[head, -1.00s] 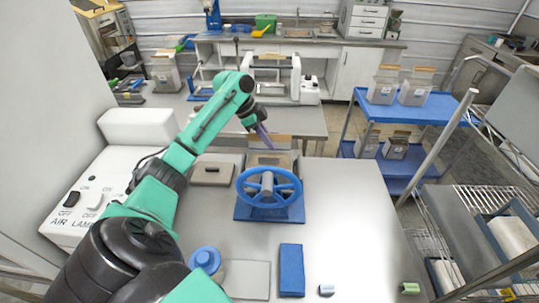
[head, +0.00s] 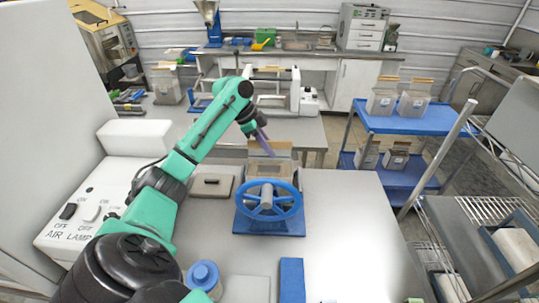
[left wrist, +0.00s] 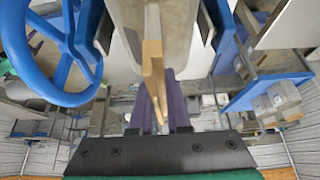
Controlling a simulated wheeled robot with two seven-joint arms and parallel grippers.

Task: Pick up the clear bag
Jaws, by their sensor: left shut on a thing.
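The clear bag (head: 281,168) hangs or stands upright just behind the blue handwheel (head: 270,201), with a tan strip along its top. The handwheel hides its lower part. My left gripper (head: 264,143) reaches in from the left and its purple fingers are shut on the tan strip. In the left wrist view, the tan strip (left wrist: 152,60) runs between the fingers (left wrist: 158,110), and the pale bag body (left wrist: 170,20) extends beyond it. I cannot tell whether the bag rests on something. My right gripper is not in view.
The handwheel stands on a blue base on the near table (head: 340,215). A dark-handled flat plate (head: 213,184) and a blue-capped bottle (head: 204,275) lie left. A blue cart (head: 440,120) at the right holds several similar bags. The table's right side is clear.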

